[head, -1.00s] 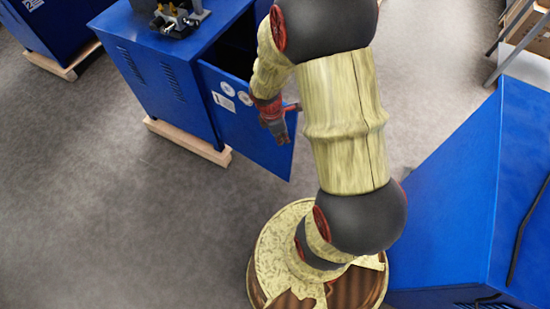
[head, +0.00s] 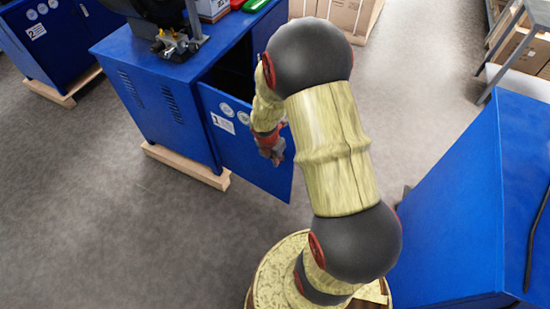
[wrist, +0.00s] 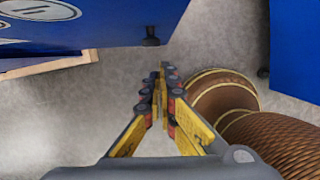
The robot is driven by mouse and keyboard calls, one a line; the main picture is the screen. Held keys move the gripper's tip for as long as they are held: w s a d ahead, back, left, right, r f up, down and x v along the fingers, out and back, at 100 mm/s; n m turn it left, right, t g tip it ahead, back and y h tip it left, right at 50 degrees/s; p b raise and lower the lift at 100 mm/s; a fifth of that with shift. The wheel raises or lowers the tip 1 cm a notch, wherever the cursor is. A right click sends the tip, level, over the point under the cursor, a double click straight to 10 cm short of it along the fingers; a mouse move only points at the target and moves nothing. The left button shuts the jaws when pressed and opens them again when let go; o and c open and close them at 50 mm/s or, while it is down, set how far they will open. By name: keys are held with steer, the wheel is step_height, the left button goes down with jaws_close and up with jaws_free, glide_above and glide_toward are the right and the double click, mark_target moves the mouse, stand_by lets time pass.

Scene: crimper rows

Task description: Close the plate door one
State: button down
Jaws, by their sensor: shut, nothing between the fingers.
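The blue plate door (head: 240,138) of the near blue machine cabinet stands open in the head view. It carries two round dials or stickers and a white label, and a dark gap shows behind it. My gripper (head: 276,156) is in front of the door's outer face, towards its free edge. In the wrist view the blue door (wrist: 100,22) fills the upper left, with a small dark knob or foot at its lower edge. My gripper's fingers (wrist: 162,75) are together with nothing between them, just right of that dark part. I cannot tell whether they touch the door.
The blue cabinet (head: 150,95) rests on wooden beams (head: 185,166). Another blue cabinet (head: 480,200) stands close on the right. A further cabinet (head: 45,45) is at the upper left. Grey floor is free at the left and front. Cardboard boxes (head: 345,15) stand at the back.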

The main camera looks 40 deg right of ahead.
mark_target(282, 162)
steer(key=shift+w+d+f+b, duration=0.25)
steer(key=shift+d+f+b, duration=0.3)
steer(key=shift+d, duration=0.25)
steer(key=shift+w+d+f+b, duration=0.2)
steer(key=shift+d+f+b, duration=0.1)
steer(key=shift+d+f, duration=0.45)
steer(key=shift+w+d+f+b, duration=0.25)
steer(key=shift+d+f+b, duration=0.25)
steer(key=shift+d, duration=0.35)
